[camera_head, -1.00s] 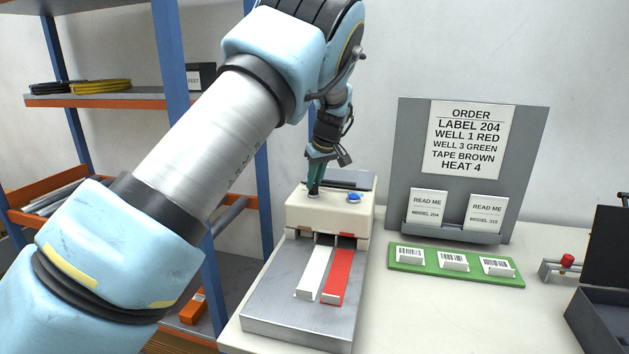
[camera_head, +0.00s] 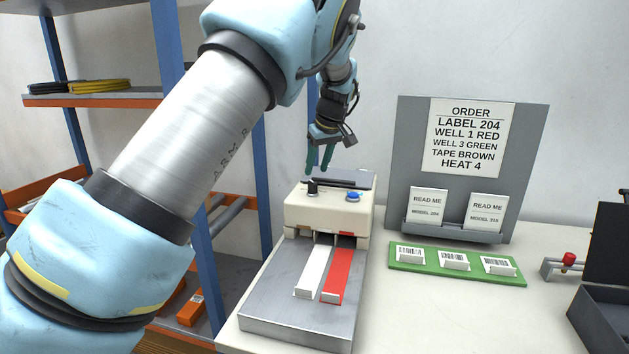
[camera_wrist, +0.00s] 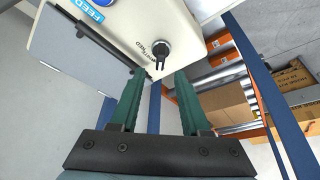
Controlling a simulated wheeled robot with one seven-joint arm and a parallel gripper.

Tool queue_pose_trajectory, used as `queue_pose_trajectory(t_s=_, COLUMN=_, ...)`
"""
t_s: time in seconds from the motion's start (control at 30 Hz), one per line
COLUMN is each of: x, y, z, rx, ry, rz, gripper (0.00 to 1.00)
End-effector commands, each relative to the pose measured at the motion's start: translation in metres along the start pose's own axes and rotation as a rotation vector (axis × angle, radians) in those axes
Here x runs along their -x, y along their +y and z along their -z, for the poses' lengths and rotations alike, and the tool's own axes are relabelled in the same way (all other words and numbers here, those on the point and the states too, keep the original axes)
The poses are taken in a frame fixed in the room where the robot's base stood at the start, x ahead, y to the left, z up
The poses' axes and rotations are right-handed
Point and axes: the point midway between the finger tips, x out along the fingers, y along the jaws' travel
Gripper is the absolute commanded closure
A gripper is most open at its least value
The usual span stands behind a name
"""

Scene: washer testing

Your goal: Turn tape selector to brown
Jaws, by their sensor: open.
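The tape machine (camera_head: 330,215) is a cream box on a grey metal base, with a white strip and a red strip running out at its front. Its black selector knob (camera_head: 312,188) stands on top at the left; the wrist view also shows the knob (camera_wrist: 160,49), with small lettering beside it, only partly legible. My gripper (camera_head: 319,170) is open and empty, above and slightly behind the knob, apart from it. In the wrist view, the green fingers (camera_wrist: 158,75) are spread below the knob in the picture. The order board (camera_head: 467,140) reads "TAPE BROWN".
A blue button (camera_head: 353,197) sits right of the knob; its wrist-view label reads "FEED". A green tray (camera_head: 440,270) holds labelled white blocks. A dark box (camera_head: 600,320) stands far right. Shelving (camera_head: 170,130) with blue posts is at the left.

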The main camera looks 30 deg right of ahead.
Motion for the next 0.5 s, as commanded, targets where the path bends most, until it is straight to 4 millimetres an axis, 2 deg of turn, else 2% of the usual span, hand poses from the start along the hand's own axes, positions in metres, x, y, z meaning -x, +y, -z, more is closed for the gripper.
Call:
queue_pose_trajectory(t_s=0.1, x=0.022, y=0.001, z=-0.001, rx=0.0, ry=0.001, rz=-0.003, gripper=0.54)
queue_pose_trajectory(t_s=0.23, x=0.042, y=0.001, z=-0.001, rx=-0.002, ry=0.001, rz=-0.002, gripper=0.54)
queue_pose_trajectory(t_s=0.33, x=0.052, y=0.0, z=0.0, rx=-0.001, ry=0.001, rz=-0.002, gripper=0.54)
queue_pose_trajectory(t_s=0.5, x=0.058, y=0.0, z=0.0, rx=0.0, ry=-0.001, rz=0.001, gripper=0.54)
